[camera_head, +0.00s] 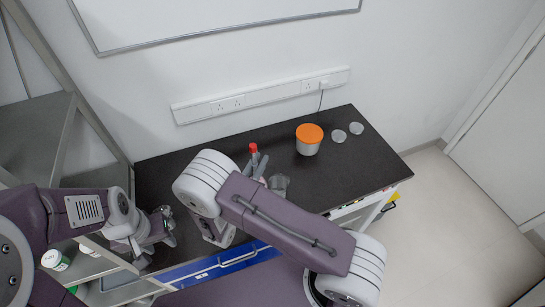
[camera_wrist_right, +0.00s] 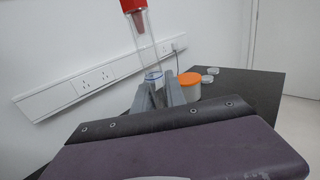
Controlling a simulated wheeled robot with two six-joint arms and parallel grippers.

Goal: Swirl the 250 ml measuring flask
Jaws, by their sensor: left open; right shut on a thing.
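The measuring flask shows in the head view by its red stopper (camera_head: 253,148), above the black table. In the right wrist view its clear neck (camera_wrist_right: 147,48) rises from between the fingers, with the red stopper at the top edge. My right gripper (camera_wrist_right: 159,97) is shut on the flask's neck; it also shows in the head view (camera_head: 257,166). The flask's lower body is hidden, so I cannot tell if it touches the table. My left gripper (camera_head: 163,231) is open and empty, near the table's front left, apart from the flask.
A clear beaker (camera_head: 279,183) stands close to the right of the flask. A tub with an orange lid (camera_head: 309,133) and two clear dishes (camera_head: 339,136) (camera_head: 357,128) are farther right. The wall with a socket strip (camera_head: 260,95) is behind. The table's left part is clear.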

